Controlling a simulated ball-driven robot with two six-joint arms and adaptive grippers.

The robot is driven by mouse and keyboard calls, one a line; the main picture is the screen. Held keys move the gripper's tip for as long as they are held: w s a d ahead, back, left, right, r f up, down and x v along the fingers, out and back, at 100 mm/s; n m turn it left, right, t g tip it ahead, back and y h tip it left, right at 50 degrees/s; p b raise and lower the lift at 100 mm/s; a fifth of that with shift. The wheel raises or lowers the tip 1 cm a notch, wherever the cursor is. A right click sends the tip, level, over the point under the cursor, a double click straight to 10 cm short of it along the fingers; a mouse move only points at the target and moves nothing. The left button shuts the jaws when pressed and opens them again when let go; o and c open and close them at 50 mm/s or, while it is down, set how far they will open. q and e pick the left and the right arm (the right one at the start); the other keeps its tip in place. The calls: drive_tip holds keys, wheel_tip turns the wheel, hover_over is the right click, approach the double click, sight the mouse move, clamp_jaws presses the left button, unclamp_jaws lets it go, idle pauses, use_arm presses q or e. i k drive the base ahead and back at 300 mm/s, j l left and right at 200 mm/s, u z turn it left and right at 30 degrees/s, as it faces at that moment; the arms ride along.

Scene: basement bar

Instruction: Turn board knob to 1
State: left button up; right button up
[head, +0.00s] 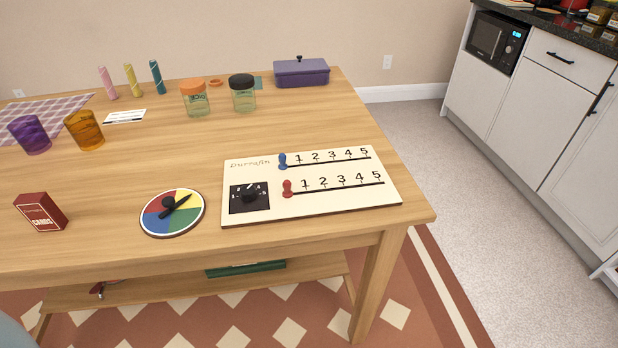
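The cream game board (330,200) lies flat near the right front corner of the wooden table. Its black knob (250,196) sits on a black square plate (261,206) at the board's left, with small white marks around it. A pale pointer line on the knob seems to aim up and slightly right; the exact number is too small to tell. A blue peg (283,161) and a red peg (287,188) stand at the left ends of two tracks numbered 1 to 5. Neither gripper is in view.
A coloured spinner (158,219) lies left of the board, with a red card box (41,211) farther left. Two glass jars (195,103), a purple box (301,75) and two tumblers (85,135) stand farther back. The table between jars and board is clear.

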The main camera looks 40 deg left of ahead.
sight(248, 192)
drive_tip(key=k+u, duration=0.1)
drive_tip(key=u, duration=0.65)
drive_tip(key=k+j+u, duration=0.15)
drive_tip(key=u, duration=0.25)
